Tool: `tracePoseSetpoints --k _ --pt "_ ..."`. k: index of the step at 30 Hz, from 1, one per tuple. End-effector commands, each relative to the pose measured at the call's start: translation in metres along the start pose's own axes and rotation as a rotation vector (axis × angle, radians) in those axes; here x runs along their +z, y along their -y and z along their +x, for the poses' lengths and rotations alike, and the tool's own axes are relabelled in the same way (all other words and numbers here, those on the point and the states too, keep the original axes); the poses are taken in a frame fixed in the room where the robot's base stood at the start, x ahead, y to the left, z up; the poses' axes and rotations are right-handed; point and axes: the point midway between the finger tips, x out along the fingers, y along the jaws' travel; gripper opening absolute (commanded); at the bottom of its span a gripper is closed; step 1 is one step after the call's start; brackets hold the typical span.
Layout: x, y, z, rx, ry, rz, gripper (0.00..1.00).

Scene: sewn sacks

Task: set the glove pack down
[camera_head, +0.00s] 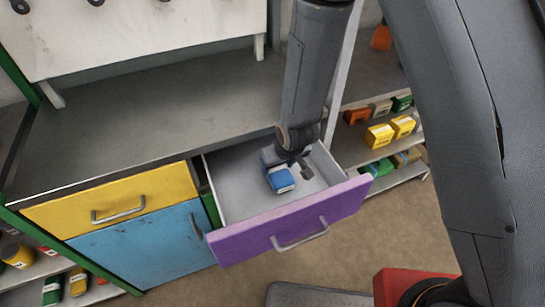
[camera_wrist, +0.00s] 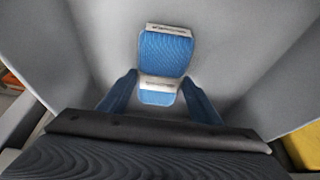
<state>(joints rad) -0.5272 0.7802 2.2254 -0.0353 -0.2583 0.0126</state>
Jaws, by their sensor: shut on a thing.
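The glove pack (camera_head: 279,179) is a small blue pack with white label bands, inside the open purple-fronted drawer (camera_head: 245,237). My gripper (camera_head: 288,163) reaches down into the drawer and is shut on the pack. In the wrist view, the pack (camera_wrist: 166,54) shows between the two blue fingertips of my gripper (camera_wrist: 160,80), with its far part sticking out beyond them. The pale grey drawer interior (camera_wrist: 235,60) surrounds it. I cannot tell whether the pack touches the drawer floor. My wrist hides part of the drawer's back.
A grey worktop (camera_head: 150,115) lies behind the drawer. A closed yellow drawer (camera_head: 110,205) and a blue door (camera_head: 145,248) are to the left. Shelves with small coloured packs (camera_head: 379,135) stand at right. The drawer floor around the pack looks empty.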

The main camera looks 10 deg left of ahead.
Motion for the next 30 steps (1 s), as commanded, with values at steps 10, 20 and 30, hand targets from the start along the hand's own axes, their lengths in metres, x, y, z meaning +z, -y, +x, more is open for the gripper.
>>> tracePoseSetpoints --k 10,20,30 --pt "-0.037 0.0 0.014 0.0 -0.001 0.001 0.35" --pt "-0.034 0.0 0.027 0.0 0.001 0.0 0.35" --pt "-0.033 0.0 0.03 0.0 0.001 0.0 0.68"
